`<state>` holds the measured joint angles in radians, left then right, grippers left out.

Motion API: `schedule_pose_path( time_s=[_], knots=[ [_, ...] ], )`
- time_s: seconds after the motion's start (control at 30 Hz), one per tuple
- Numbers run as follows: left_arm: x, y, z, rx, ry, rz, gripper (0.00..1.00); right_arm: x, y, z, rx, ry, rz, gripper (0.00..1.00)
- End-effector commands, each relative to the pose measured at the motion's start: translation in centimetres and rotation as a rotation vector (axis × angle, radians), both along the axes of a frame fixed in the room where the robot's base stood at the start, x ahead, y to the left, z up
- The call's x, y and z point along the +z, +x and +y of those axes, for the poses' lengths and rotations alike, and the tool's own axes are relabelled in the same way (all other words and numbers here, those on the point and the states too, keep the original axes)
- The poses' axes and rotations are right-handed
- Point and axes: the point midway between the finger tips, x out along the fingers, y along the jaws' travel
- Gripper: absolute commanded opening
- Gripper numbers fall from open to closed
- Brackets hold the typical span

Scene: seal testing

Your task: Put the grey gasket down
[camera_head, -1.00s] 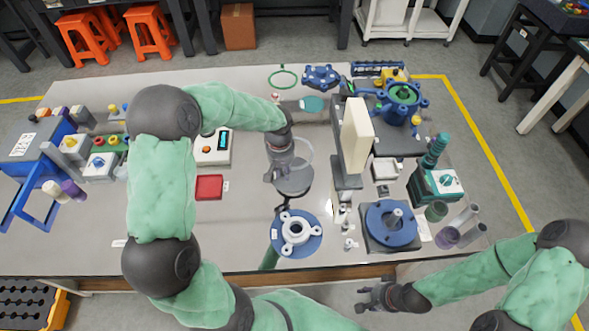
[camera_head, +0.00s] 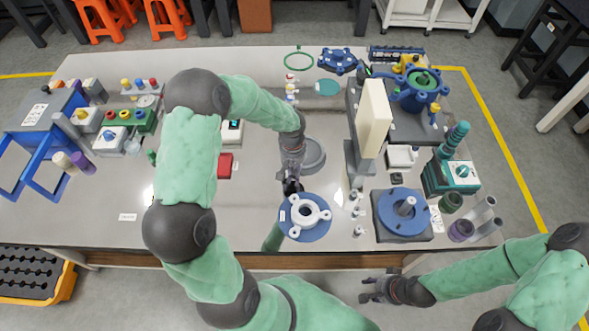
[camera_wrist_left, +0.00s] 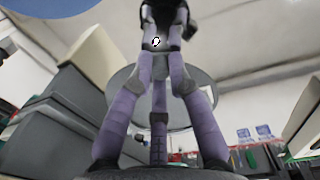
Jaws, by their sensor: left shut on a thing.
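A grey round base (camera_head: 314,152) stands behind the gripper. My right gripper (camera_head: 368,289) is open and empty off the table's front edge.
A press with a cream column (camera_head: 374,117) stands right of the flange, with small metal parts (camera_head: 358,212) near it. A blue disc fixture (camera_head: 388,215) is further right. A red tray (camera_head: 225,164) lies left. The table's front left is mostly clear.

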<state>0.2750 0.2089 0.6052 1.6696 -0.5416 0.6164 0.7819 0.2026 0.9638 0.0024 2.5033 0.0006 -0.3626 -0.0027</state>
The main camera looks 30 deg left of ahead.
Motion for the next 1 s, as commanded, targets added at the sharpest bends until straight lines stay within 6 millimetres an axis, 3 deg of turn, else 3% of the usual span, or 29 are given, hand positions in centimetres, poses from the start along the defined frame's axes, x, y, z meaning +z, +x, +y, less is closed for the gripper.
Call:
schedule_pose_path(
  time_s=[0.1,0.13,0.2,0.63,0.77,1.0],
  knots=[
    [-0.4,0.0,0.0,0.0,0.0,0.0,0.0,-0.3,0.0,0.0,0.0,0.0,0.0,0.4],
    [-0.3,0.0,0.0,0.0,0.0,0.0,0.24,-0.3,0.0,0.0,0.0,0.0,0.0,0.4],
    [-0.3,0.0,0.0,0.0,-0.001,0.001,0.42,-0.2,0.0,0.0,0.0,0.0,0.0,0.4],
    [0.2,0.0,0.0,0.0,-0.001,0.001,0.42,0.2,0.0,0.0,0.0,0.0,0.0,0.4],
    [2.0,0.0,0.1,0.0,0.001,-0.002,0.42,0.9,0.0,0.0,0.0,0.0,0.0,0.4],
    [7.0,-0.1,0.2,0.0,0.001,-0.003,0.42,2.7,0.0,0.0,0.0,0.0,0.0,0.4]
  ],
)
